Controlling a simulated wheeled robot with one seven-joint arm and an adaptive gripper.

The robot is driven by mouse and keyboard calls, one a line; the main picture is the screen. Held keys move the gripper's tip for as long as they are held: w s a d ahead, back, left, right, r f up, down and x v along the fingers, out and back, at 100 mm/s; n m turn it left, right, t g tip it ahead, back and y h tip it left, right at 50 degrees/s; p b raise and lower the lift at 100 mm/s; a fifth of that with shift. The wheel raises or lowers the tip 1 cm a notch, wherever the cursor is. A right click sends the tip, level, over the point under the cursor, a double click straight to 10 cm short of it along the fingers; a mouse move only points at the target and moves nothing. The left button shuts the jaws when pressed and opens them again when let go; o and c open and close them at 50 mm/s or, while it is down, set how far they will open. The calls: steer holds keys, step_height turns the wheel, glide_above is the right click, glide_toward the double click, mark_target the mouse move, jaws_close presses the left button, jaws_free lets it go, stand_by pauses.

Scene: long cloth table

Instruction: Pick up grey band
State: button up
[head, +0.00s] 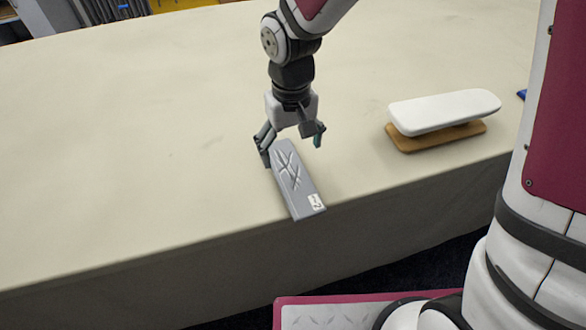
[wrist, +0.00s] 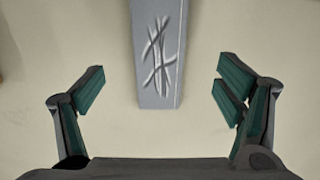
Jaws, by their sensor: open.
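The grey band looks like a long flat grey block (head: 297,182) with a scratched, embossed pattern on top and a small white label at its near end. It lies on the cloth table near the front edge. My gripper (head: 291,146) is open and empty over the block's far end, pointing down. In the wrist view the block (wrist: 160,50) enters from the top between the two spread fingers, with its end short of the palm. My gripper (wrist: 158,92) shows a clear gap on both sides of it.
A white rounded slab (head: 445,110) rests on a brown wooden board (head: 437,138) to the right. A small blue item (head: 521,94) is at the right edge. The table (head: 130,150) is clear to the left. A grey item (head: 108,10) stands at the back left.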

mark_target(292, 174)
steer(key=f, duration=0.8)
steer(key=shift+w+f, duration=0.2)
steer(key=c, duration=1.2)
